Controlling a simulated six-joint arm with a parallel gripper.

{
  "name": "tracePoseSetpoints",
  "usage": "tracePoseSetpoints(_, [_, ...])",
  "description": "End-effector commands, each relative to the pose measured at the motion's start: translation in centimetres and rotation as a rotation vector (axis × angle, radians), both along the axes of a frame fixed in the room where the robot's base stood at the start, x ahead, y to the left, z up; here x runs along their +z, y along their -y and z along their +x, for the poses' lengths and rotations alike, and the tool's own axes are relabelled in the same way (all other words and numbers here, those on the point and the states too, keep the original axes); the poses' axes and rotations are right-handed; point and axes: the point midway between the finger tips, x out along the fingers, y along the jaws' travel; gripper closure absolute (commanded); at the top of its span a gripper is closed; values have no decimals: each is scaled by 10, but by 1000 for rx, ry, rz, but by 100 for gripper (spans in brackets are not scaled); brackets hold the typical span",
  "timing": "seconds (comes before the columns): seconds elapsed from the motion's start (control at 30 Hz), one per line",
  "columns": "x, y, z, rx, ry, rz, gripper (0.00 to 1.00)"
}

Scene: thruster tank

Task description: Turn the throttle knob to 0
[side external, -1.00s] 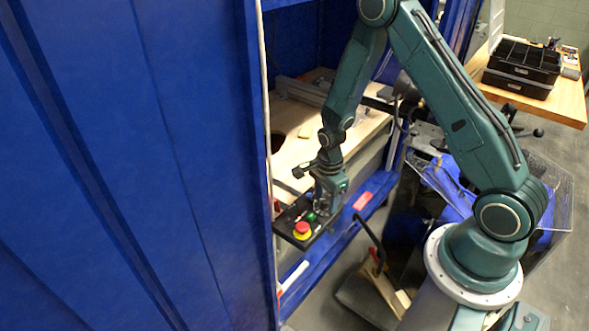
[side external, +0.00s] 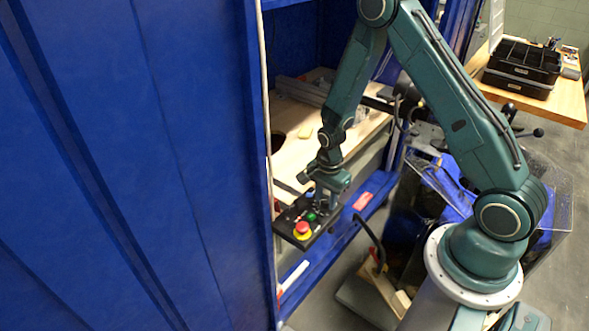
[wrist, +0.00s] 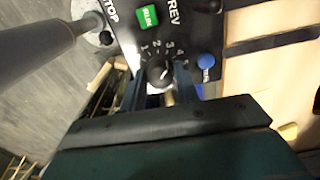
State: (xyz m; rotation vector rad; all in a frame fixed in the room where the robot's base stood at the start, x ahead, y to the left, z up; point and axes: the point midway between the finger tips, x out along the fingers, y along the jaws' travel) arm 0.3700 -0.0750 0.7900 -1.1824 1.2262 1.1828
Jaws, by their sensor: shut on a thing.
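The throttle knob (wrist: 160,72) is a small black dial with a light pointer mark, on a black control panel (wrist: 125,38). Printed numbers 1 to 5 arc around its far side in the wrist view; I cannot see a 0. My gripper (wrist: 161,84) is shut on the knob, one finger on each side. In the side view my gripper (side external: 322,207) points down at the panel (side external: 288,222), and it hides the knob there.
A red emergency button on a yellow base (side external: 302,230) and a green button (wrist: 147,16) are close by on the panel. A blue button (wrist: 205,61) sits right of the knob. A blue cabinet wall (side external: 150,170) stands to the left. A wooden bench top (side external: 310,128) lies behind.

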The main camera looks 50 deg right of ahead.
Motion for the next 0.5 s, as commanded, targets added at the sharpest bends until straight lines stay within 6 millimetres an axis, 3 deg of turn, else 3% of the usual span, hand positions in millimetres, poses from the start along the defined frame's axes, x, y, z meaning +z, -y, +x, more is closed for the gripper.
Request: tracePoseSetpoints(0.5, [1, 0, 0, 486, 1, 0, 92])
